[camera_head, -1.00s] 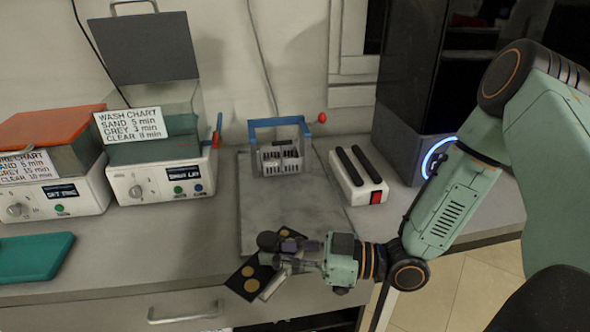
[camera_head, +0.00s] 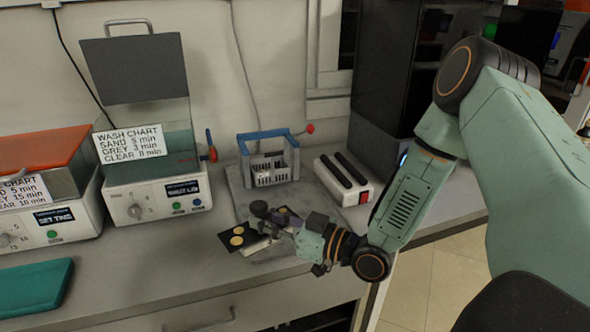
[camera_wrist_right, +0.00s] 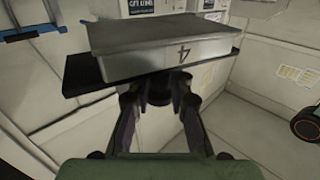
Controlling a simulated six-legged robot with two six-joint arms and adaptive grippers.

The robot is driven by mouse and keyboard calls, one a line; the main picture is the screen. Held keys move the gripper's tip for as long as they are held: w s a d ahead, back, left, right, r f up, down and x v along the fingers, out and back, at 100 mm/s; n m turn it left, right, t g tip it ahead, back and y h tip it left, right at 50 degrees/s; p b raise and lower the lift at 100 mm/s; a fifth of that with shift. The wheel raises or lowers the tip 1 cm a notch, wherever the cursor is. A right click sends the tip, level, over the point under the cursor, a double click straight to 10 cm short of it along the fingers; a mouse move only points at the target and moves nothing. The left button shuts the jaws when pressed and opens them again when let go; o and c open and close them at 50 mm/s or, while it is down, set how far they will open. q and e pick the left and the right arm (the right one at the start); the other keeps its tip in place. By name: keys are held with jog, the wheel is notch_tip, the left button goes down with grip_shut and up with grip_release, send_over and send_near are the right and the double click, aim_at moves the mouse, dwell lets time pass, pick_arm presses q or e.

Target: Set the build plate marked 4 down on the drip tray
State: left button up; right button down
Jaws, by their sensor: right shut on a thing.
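The build plate marked 4 (camera_head: 237,239) is in my right gripper (camera_head: 266,213). In the head view its dark face shows tan discs. In the right wrist view its grey metal block (camera_wrist_right: 150,55) bears the "4", with the black plate (camera_wrist_right: 85,80) along it. The right gripper also shows in the wrist view (camera_wrist_right: 157,88), shut at the block's near side. A flat grey tray (camera_head: 233,183), apparently the drip tray, lies mid-counter. The plate appears over its front left part; I cannot tell whether they touch. My left gripper is not in view.
A blue-handled basket (camera_head: 268,163) stands at the back of the grey tray. A white box with two black bars (camera_head: 343,178) is to its right. Wash units (camera_head: 155,190) stand left; a teal tray (camera_head: 32,287) lies front left.

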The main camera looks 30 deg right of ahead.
jog(key=shift+w+d+r+m+t+h+p, duration=0.3)
jog(key=shift+w+d+r+m+t+h, duration=0.5)
jog(key=shift+w+d+m+h, duration=1.35)
jog(key=shift+w+d+r+m+t+h+p, duration=0.4)
jog(key=shift+w+d+r+m+h, duration=0.6)
jog(key=shift+d+h, duration=2.25)
jog(key=shift+y, duration=0.8)
jog(key=f+b, duration=0.5)
jog(key=d+f+b, duration=0.1)
jog(key=f+b, duration=0.1)
jog(key=shift+f+b, duration=0.3)
jog(key=shift+f, duration=0.1)
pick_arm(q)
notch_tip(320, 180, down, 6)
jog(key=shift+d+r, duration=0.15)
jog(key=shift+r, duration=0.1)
pick_arm(e)
jog(key=shift+d, duration=0.15)
